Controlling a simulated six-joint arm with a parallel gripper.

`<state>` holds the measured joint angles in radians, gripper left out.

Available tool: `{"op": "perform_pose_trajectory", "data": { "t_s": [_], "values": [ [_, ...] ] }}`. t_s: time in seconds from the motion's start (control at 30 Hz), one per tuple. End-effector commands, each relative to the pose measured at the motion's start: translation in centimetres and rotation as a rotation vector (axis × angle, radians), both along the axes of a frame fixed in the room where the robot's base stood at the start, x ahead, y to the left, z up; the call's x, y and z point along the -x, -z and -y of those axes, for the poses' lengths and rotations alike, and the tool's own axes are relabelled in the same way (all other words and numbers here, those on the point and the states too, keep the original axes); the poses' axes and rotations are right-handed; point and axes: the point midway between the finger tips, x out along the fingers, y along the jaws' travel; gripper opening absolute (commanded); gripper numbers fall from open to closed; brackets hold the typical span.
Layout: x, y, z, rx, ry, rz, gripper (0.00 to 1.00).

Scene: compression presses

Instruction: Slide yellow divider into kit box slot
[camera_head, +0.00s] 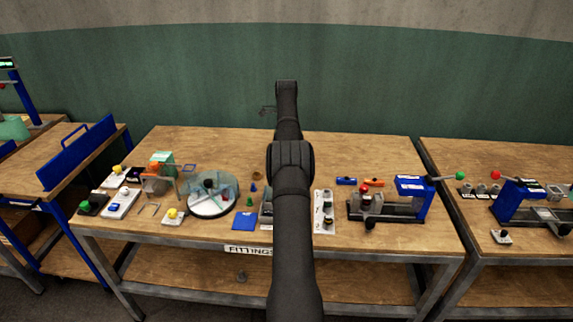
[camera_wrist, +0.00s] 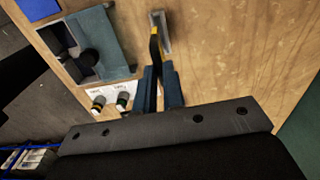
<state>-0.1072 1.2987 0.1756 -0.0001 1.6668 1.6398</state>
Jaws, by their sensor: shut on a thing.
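In the wrist view my gripper (camera_wrist: 158,88) is shut on a thin dark upright strip with a yellow upper part, which I take to be the yellow divider (camera_wrist: 154,32). It sticks out past the blue-grey fingertips, seen nearly edge-on. A grey slotted piece (camera_wrist: 166,38) lies right beside its yellow part; I cannot tell whether they touch. A grey-teal box with dark compartments (camera_wrist: 108,42), possibly the kit box, stands to the left, apart from the divider. In the head view my arm covers the middle of the bench, and I cannot make out the divider there.
The wooden bench (camera_head: 385,150) holds a round clear-covered fixture (camera_head: 210,195) on the left and a blue press (camera_head: 410,200) on the right. A white panel with black knobs (camera_head: 323,212) stands right of my arm. The bench's back strip is clear.

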Motion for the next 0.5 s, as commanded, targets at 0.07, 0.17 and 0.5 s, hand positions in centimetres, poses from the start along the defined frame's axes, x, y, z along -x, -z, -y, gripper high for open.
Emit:
{"op": "perform_pose_trajectory", "data": {
  "t_s": [0.07, 0.17, 0.5],
  "values": [
    [0.4, -0.3, -0.1, 0.0, -0.057, 0.0, 0.0],
    [1.3, -0.9, -0.2, 0.0, -0.176, 0.0, 0.0],
    [6.7, -2.0, -0.5, 0.0, -0.701, -0.001, 0.0]
  ]
}}
